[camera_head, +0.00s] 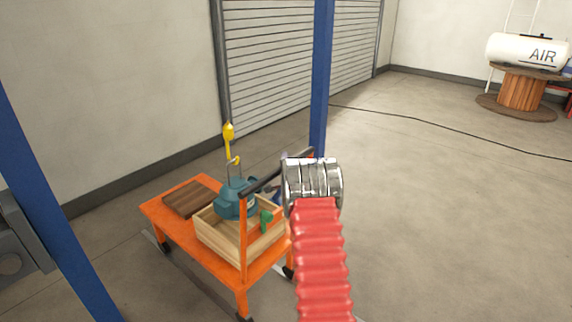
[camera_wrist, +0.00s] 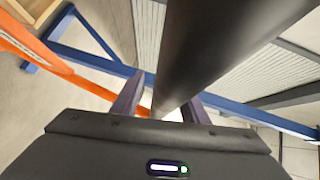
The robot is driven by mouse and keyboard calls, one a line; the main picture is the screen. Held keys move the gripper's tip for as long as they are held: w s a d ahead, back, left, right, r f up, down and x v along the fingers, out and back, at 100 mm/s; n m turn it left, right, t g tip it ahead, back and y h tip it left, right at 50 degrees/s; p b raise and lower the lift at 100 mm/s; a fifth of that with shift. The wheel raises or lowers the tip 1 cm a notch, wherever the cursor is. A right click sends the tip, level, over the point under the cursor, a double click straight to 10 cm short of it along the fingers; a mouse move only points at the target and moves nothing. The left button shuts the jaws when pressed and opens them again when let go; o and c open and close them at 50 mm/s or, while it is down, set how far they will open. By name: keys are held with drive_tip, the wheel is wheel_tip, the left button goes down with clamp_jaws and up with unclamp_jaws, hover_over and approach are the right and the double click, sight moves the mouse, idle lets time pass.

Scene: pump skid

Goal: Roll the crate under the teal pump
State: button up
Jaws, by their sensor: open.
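An orange cart (camera_head: 180,240) on dark casters carries an open wooden crate (camera_head: 220,243). The teal pump (camera_head: 235,198) shows over the crate, below a yellow hook (camera_head: 228,133); I cannot tell whether it hangs clear or rests inside. The cart's black push handle (camera_head: 262,181) crosses in front of the pump on an orange upright. My gripper is mostly hidden behind my wrist in the head view, at the handle's right end. In the wrist view my gripper (camera_wrist: 163,104) is open, with the dark handle bar (camera_wrist: 205,50) running between its fingers; contact is unclear.
A brown wooden board (camera_head: 190,199) lies beside the crate. Blue posts stand at left (camera_head: 45,200) and behind the cart (camera_head: 321,80). A black cable (camera_head: 440,125) crosses the floor. A white air tank (camera_head: 525,50) sits on a spool far right. The right floor is mostly free.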

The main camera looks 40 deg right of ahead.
drive_tip(key=shift+s+r, duration=0.1)
drive_tip(key=shift+r, duration=0.05)
drive_tip(key=v, duration=1.3)
drive_tip(key=shift+s+a, duration=0.15)
drive_tip(key=shift+s, duration=0.1)
idle(0.6)
